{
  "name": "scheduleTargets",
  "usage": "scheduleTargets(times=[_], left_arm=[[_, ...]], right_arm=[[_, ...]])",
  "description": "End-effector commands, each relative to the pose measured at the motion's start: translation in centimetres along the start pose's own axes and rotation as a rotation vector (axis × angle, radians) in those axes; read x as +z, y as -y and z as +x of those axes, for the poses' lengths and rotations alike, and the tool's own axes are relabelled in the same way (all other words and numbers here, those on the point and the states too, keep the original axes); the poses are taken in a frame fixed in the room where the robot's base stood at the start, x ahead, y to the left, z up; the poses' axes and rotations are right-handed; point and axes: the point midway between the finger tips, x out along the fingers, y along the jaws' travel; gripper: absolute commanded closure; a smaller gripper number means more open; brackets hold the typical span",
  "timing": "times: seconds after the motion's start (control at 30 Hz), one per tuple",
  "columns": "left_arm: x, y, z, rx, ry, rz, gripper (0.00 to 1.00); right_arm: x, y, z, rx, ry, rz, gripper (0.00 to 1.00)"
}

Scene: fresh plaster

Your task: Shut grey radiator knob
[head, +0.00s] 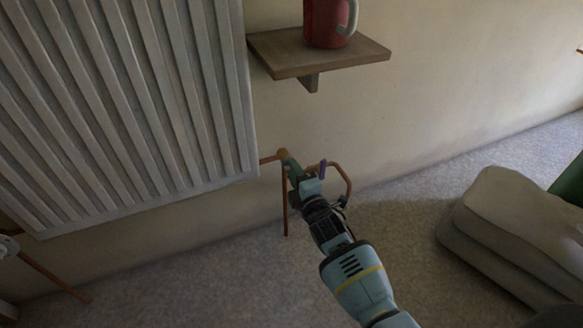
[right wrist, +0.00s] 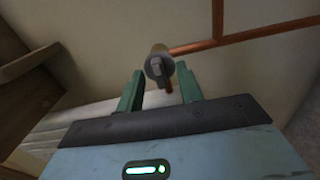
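The grey knob (right wrist: 157,67) is a short round cylinder with a raised bar across its end face. In the right wrist view it sits between the tips of my right gripper's green fingers (right wrist: 159,78), with a gap visible on both sides. The fingers are open and I see no clear contact. In the head view my right gripper (head: 292,170) reaches the pipework at the lower right corner of the white radiator (head: 130,100) and hides the knob. A brass-coloured fitting (head: 283,154) shows just beyond the fingers. My left gripper is not in view.
Copper pipes (head: 286,212) run down to the carpet, with a bent pipe (head: 346,182) and a small purple piece (head: 322,170) close by my right gripper. A wooden shelf (head: 360,52) with a red mug (head: 325,22) juts out above. A grey cushion stack (head: 510,215) lies right.

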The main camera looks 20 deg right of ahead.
Motion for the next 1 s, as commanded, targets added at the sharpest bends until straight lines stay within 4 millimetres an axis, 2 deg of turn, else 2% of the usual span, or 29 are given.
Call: scheduleTargets(times=[0.17, 1.0], left_arm=[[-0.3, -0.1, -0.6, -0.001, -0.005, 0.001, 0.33], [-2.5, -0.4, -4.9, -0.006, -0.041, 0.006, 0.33]], right_arm=[[0.0, -0.1, -0.9, -0.001, 0.0, 0.0, 0.64], [0.0, -0.2, -9.5, 0.0, 0.0, -0.001, 0.64]])
